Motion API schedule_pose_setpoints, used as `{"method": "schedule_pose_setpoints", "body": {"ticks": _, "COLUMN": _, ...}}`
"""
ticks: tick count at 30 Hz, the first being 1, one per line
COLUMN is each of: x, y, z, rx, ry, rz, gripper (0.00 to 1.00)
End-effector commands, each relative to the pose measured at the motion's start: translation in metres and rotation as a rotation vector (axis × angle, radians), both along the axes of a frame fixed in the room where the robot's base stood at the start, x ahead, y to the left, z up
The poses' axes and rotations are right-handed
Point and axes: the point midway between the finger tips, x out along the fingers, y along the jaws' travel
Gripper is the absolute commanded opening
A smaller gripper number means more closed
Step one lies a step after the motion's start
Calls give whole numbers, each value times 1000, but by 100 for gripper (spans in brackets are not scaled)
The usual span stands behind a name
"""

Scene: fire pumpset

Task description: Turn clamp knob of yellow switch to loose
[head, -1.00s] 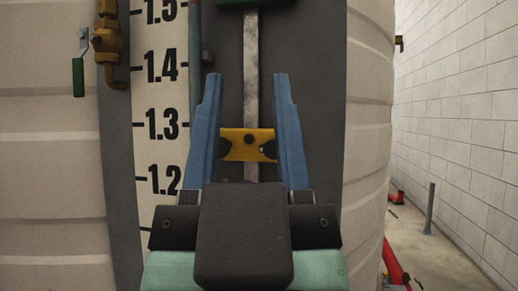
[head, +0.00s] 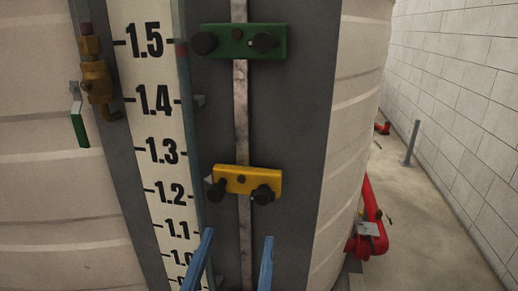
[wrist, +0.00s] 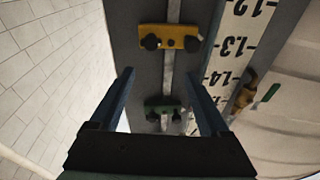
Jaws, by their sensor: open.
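The yellow switch (head: 240,181) is a flat bar across a vertical metal rail on the grey panel. It has a dark knob at its left (head: 217,190) and another at its right (head: 263,194). In the wrist view the yellow switch (wrist: 168,38) appears upside down, near the top. My gripper (head: 238,236) is open and empty, with blue fingers below the yellow switch in the head view. It touches neither knob as far as I can see. In the wrist view my gripper (wrist: 158,72) has its fingers apart on either side of the rail.
A green switch (head: 240,41) sits higher on the same rail (head: 241,120). A white number scale (head: 150,130) and a brass valve (head: 95,80) with a green handle are to the left. Red pipework (head: 369,215) stands low at the right, with open floor beyond.

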Motion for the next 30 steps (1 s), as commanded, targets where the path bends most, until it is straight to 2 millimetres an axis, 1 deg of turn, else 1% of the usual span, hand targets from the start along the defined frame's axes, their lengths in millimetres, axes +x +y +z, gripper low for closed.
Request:
{"method": "schedule_pose_setpoints", "body": {"ticks": 1, "x": -6, "y": 1, "z": 12, "rx": -4, "ry": 41, "rz": -9, "gripper": 80}}
{"method": "schedule_pose_setpoints", "body": {"ticks": 6, "x": -22, "y": 0, "z": 7, "rx": -15, "ry": 122, "rz": -44, "gripper": 80}}
{"method": "schedule_pose_setpoints", "body": {"ticks": 9, "x": -29, "y": -1, "z": 4, "rx": -19, "ry": 147, "rz": -56, "gripper": 80}}
{"method": "schedule_pose_setpoints", "body": {"ticks": 14, "x": -30, "y": -2, "z": 0, "rx": -24, "ry": 159, "rz": -64, "gripper": 80}}
{"method": "schedule_pose_setpoints", "body": {"ticks": 17, "x": -22, "y": -4, "z": 0, "rx": -23, "ry": 157, "rz": -65, "gripper": 80}}
{"method": "schedule_pose_setpoints", "body": {"ticks": 20, "x": -8, "y": -8, "z": 1, "rx": -22, "ry": 155, "rz": -65, "gripper": 80}}
{"method": "schedule_pose_setpoints", "body": {"ticks": 24, "x": 19, "y": -16, "z": 5, "rx": -24, "ry": 158, "rz": -66, "gripper": 80}}
{"method": "schedule_pose_setpoints", "body": {"ticks": 30, "x": 56, "y": -25, "z": 4, "rx": -23, "ry": 158, "rz": -65, "gripper": 80}}
